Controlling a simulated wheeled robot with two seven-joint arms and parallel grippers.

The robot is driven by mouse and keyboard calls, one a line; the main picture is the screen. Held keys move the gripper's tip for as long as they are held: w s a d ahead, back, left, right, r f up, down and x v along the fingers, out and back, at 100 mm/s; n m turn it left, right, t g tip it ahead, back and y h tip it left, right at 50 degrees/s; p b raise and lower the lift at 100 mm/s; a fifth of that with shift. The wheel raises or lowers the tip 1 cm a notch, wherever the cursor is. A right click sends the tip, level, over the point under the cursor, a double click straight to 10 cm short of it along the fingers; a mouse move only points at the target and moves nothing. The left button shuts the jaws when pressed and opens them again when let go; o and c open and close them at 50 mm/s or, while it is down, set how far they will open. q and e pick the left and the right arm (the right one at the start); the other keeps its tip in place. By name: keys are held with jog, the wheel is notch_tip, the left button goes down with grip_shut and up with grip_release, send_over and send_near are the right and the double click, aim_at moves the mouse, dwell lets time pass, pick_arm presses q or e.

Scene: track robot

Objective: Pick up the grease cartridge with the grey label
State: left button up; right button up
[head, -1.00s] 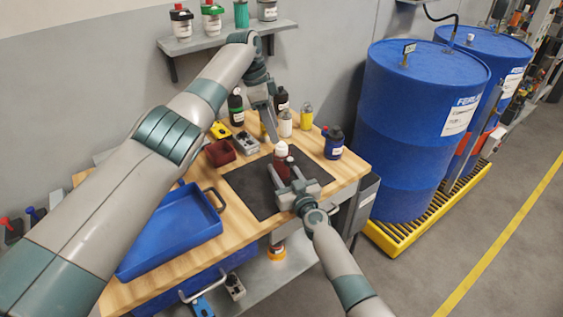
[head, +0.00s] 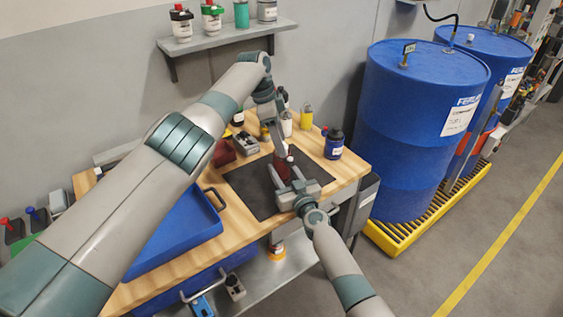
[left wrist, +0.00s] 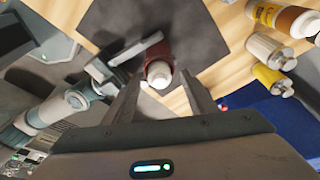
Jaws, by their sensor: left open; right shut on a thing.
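A dark red cylinder with a white cap, likely the grease cartridge, stands above the dark mat (head: 240,188) in the head view (head: 283,169). Its label is not visible. My right gripper (head: 285,179) is shut on its lower part. My left gripper (head: 279,146) is open just above it, reaching down from the left. In the left wrist view the white cap (left wrist: 160,76) lies between the open fingers of my left gripper (left wrist: 160,92), which do not visibly grip it. My right gripper (left wrist: 128,55) comes in there from the left.
A dark red bin (head: 223,153) and a blue tray (head: 178,238) are to the left. Blue drums (head: 415,130) stand right of the bench.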

pick_arm(q)
jog(key=shift+c, duration=0.7)
grip_shut()
jog(key=shift+r, duration=0.2)
notch_tip(320, 180, up, 12)
jog(key=s+d, duration=1)
jog(key=s, duration=0.4)
jog(key=shift+s+d+f, duration=0.2)
jog(key=shift+s+d, duration=0.1)
pick_arm(e)
jog(key=o, duration=1.2)
